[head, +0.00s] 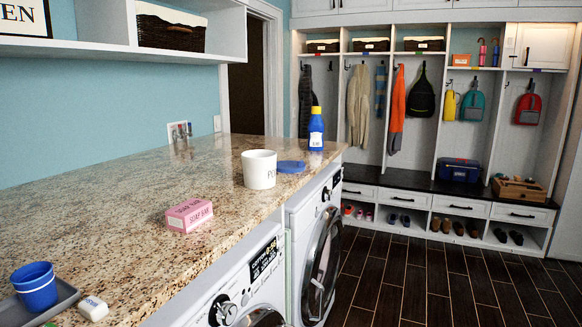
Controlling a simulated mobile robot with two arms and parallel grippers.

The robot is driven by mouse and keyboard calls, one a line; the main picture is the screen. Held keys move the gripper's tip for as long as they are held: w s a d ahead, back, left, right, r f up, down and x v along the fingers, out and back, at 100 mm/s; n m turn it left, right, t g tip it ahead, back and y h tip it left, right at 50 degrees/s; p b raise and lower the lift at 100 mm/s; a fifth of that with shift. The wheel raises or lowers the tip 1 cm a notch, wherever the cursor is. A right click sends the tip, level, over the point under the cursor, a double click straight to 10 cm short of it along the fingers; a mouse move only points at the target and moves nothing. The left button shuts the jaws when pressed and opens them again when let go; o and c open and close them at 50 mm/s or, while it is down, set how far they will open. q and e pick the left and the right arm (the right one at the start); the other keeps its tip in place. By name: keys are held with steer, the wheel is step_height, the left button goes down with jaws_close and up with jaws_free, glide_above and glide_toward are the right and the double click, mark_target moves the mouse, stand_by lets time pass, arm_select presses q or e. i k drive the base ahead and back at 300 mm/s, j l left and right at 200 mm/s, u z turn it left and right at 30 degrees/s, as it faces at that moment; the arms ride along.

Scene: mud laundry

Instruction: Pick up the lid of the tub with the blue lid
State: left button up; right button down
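A white tub (258,170) with dark lettering, partly turned out of sight, stands upright on the granite counter (120,190). Its top looks uncovered. A flat blue lid (291,167) with a small raised tab lies on the counter just right of the tub, near the counter's front edge. I cannot tell whether the lid touches the tub. Neither of my grippers shows in the head view.
A blue bottle (316,130) with a yellow cap stands behind the lid. A pink soap box (189,215) lies in front of the tub. A blue cup (35,287) sits on a grey tray (66,293), beside a small white item (93,308). The counter's left middle is clear.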

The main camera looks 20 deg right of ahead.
mark_target(289, 166)
steer(key=i+l+u, duration=0.1)
steer(key=l, duration=0.2)
steer(key=i+l+u, duration=0.1)
steer(key=l, duration=0.25)
steer(key=i+l+u, duration=0.1)
steer(key=i+l, duration=0.3)
steer(key=l, duration=0.3)
steer(key=i+l+u, duration=0.15)
steer(key=l, duration=0.25)
